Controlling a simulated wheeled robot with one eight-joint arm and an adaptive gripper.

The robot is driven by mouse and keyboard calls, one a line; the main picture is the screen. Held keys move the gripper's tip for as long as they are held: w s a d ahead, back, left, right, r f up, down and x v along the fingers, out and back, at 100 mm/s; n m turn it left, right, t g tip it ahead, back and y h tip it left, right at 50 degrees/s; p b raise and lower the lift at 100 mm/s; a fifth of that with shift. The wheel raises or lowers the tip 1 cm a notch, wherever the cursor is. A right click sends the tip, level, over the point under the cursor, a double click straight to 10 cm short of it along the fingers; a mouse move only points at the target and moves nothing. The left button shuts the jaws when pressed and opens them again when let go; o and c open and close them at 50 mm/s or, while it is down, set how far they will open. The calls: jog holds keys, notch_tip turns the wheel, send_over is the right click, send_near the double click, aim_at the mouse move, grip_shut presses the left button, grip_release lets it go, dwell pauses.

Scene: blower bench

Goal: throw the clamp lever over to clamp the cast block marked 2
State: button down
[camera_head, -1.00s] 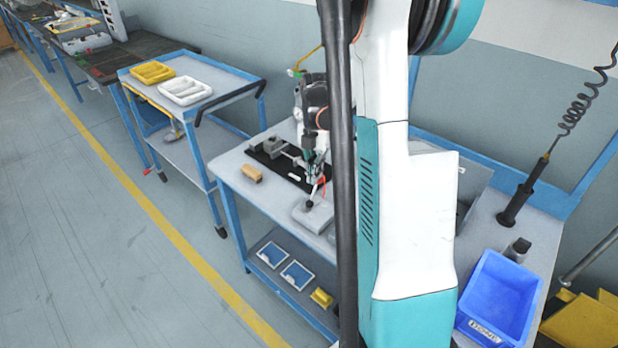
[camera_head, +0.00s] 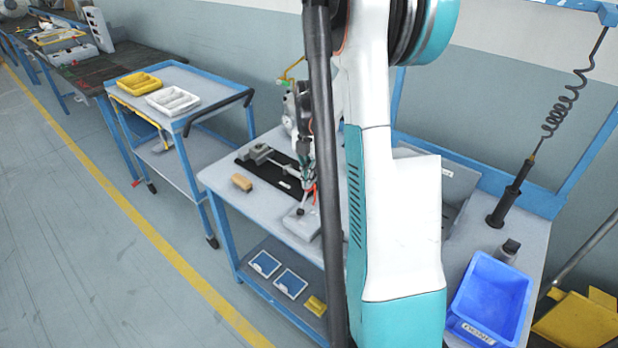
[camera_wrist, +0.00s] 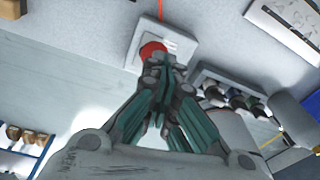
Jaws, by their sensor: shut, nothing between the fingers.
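My gripper (camera_head: 305,183) is over the front part of the bench, pointing down; it is small and partly hidden by my arm in the head view. In the wrist view my gripper (camera_wrist: 160,68) is shut and empty. Its tips are at or just in front of a round red knob (camera_wrist: 152,49); I cannot tell whether they touch. The knob shows against a pale square plate (camera_wrist: 178,45), with a thin orange-red strip beyond. In the head view a grey block (camera_head: 301,223) stands below the gripper, with a red part (camera_head: 315,193) beside it. No mark 2 is readable.
A black plate (camera_head: 245,164) with a grey fixture (camera_head: 262,152) lies behind the gripper. A tan block (camera_head: 242,182) sits left on the bench. A blue bin (camera_head: 490,297) and a dark upright tool (camera_head: 510,193) stand right. A cart with trays stands left.

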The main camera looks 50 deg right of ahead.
notch_tip(320, 180, up, 12)
jog(key=d, duration=0.1)
jog(key=shift+w, duration=0.4)
dwell(0.5)
